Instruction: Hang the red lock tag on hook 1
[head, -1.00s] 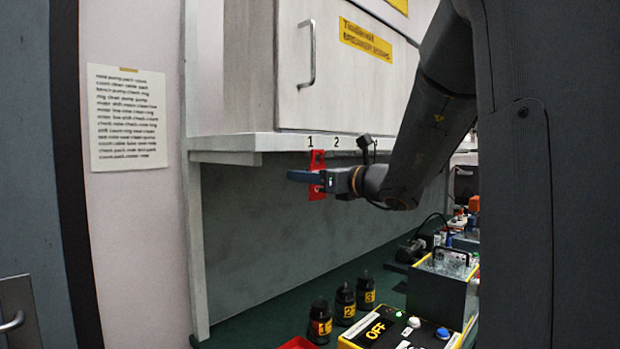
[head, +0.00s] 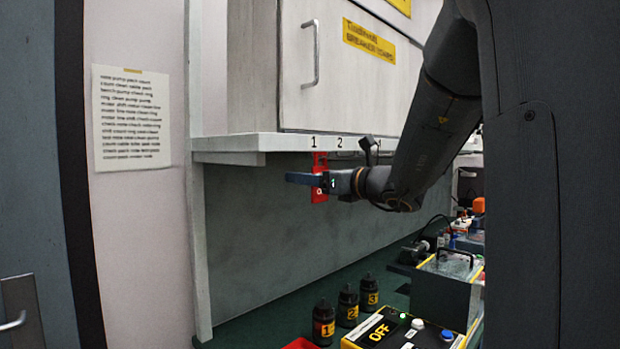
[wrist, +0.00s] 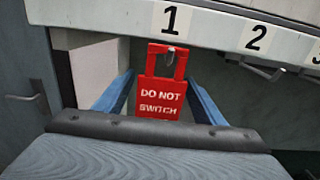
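The red lock tag (wrist: 160,98), lettered "DO NOT SWITCH", is upright under the number 1 on the shelf edge. The grey tip of hook 1 (wrist: 171,56) shows inside the opening at the tag's top. The tag also shows in the head view (head: 319,163) below the 1, partly covered by a blue finger. My gripper (wrist: 161,76) has one blue finger on each side of the tag, with gaps visible beside its lower part; it looks open. The tag's bottom is hidden in the wrist view.
Hook 2 (wrist: 262,70) is empty, just right of the tag. The shelf edge (head: 235,143) runs above my gripper. Below stand black bottles numbered 1 (head: 323,322), 2 (head: 347,306) and 3 (head: 369,292), and a yellow-edged control box (head: 385,330) reading OFF.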

